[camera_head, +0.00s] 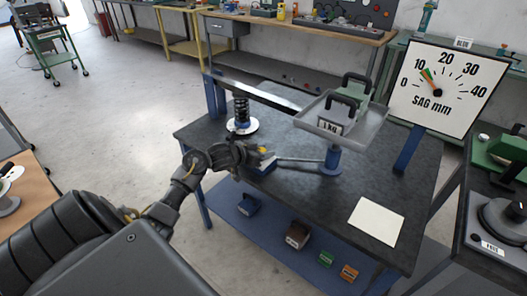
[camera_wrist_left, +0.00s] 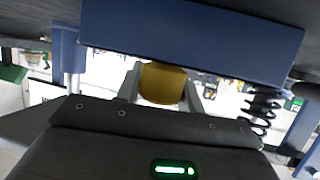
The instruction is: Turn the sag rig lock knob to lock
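The sag rig stands on a dark table, with a black spring (camera_head: 241,112) on its left and a dial marked SAG mm (camera_head: 440,85) on its right. The dial's pointer is near 10. The yellow lock knob (camera_head: 263,149) sits on a blue block (camera_head: 266,165) near the table's front left. My left gripper (camera_head: 258,156) is at the knob. In the left wrist view, the knob (camera_wrist_left: 162,83) lies between the two grey fingers, one close on each side. Whether they press on it cannot be told. My right gripper is not in view.
A grey tray (camera_head: 366,134) holds a 1 kg weight (camera_head: 333,121) above the table. A grey lever (camera_head: 300,159) runs right from the block to a blue post (camera_head: 331,160). A blank card (camera_head: 377,221) lies at the right. Small blocks sit on the blue lower shelf (camera_head: 270,228).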

